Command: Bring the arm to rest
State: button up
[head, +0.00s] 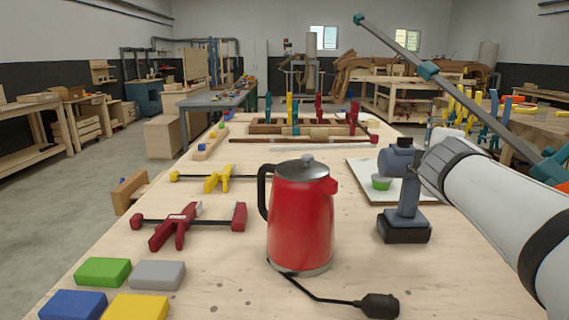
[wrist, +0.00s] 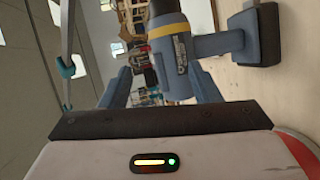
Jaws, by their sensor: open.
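My arm reaches in from the right in the head view, and its end is beside the cordless drill (head: 408,197). The drill stands upright on its battery on the workbench (head: 215,265). My gripper's fingers are not clear in the head view. In the wrist view my gripper (wrist: 160,82) is open, one blue-grey finger on each side. The drill (wrist: 172,50) appears sideways there, just beyond the fingers and nearer the right one. I cannot tell whether a finger touches it.
A red kettle (head: 300,220) stands left of the drill, its cord and plug (head: 380,305) in front. Clamps (head: 185,222) and coloured blocks (head: 103,271) lie on the left. A thin dark boom (head: 460,93) crosses the upper right.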

jog(key=s+a+f+m+g+y+p, duration=0.3)
jog(key=s+a+f+m+g+p, duration=0.2)
jog(key=s, duration=0.5)
jog(key=s+a+f+m+g+y+p, duration=0.3)
jog(key=s+a+f+m+g+p, duration=0.3)
jog(key=s+a+m+p, duration=0.1)
jog(key=s+a+p, duration=0.1)
jog(key=s+p, duration=0.1)
jog(key=shift+s+a+f+m, duration=0.25)
jog(key=shift+s+a+m, duration=0.1)
jog(key=shift+m, duration=0.05)
dwell(1.3)
